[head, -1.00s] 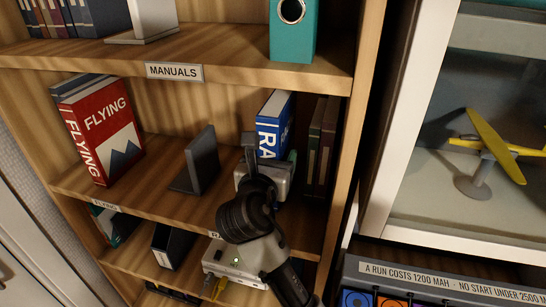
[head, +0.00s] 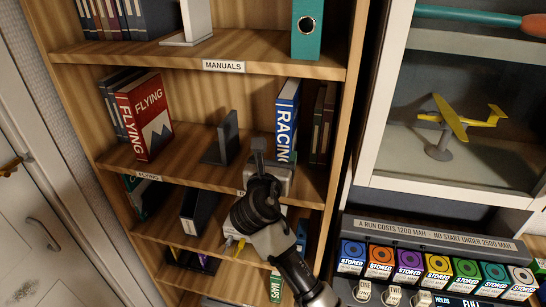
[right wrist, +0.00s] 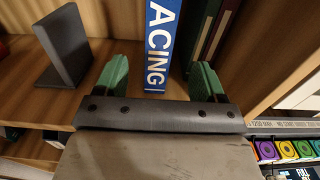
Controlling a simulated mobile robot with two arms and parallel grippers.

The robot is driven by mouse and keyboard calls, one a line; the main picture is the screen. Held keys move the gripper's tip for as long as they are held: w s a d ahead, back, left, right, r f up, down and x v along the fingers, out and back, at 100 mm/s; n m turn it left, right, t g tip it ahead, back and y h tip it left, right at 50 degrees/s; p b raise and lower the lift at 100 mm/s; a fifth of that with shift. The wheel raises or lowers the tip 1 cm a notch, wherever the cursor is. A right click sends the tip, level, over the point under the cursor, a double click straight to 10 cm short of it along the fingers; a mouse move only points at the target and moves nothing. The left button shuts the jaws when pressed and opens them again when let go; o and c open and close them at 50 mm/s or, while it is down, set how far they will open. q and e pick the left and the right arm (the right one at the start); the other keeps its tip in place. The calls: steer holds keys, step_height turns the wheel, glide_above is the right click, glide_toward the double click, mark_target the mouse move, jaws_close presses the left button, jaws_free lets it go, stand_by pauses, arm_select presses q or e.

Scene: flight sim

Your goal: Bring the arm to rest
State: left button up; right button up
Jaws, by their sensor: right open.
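My right arm reaches up from the bottom of the head view to the middle shelf of the bookcase. My right gripper (head: 280,160) is at the front of that shelf, before the blue RACING book (head: 287,115). In the right wrist view its two green fingers (right wrist: 155,80) are spread apart. The blue book (right wrist: 160,40) stands upright beyond and between them, and no finger visibly presses on it. My left gripper is in neither view.
A dark bookend (head: 228,138) stands left of the gripper. Dark books (head: 322,125) stand right of it. The red FLYING book (head: 146,115) is farther left. A glass case with a yellow plane (head: 455,118) and a rack of batteries (head: 435,262) are at the right.

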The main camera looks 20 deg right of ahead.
steer(key=s+d+f+m+g+y, duration=0.3)
steer(key=s+f+m+g+y, duration=0.25)
steer(key=s+f+m, duration=1)
steer(key=s+a+f+m+g+y, duration=0.1)
steer(key=s+f+m+g+y, duration=0.15)
steer(key=s+m, duration=0.5)
steer(key=s+a+f+m+g+y, duration=0.1)
steer(key=s+f+m+g+y, duration=0.2)
steer(key=s, duration=0.7)
step_height(320, 180, down, 36)
steer(key=s+m+g+h+b, duration=0.1)
steer(key=s+g+b, duration=0.1)
steer(key=b, duration=0.5)
arm_select(q)
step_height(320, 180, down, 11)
steer(key=b, duration=0.4)
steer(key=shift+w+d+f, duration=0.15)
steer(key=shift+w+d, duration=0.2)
arm_select(e)
steer(key=s+d+f+g, duration=0.1)
steer(key=s+d+f, duration=0.1)
steer(key=s+f, duration=1.3)
step_height(320, 180, down, 4)
steer(key=shift+s+d+r, duration=0.1)
steer(key=shift+s+d, duration=0.1)
steer(key=shift+d, duration=0.2)
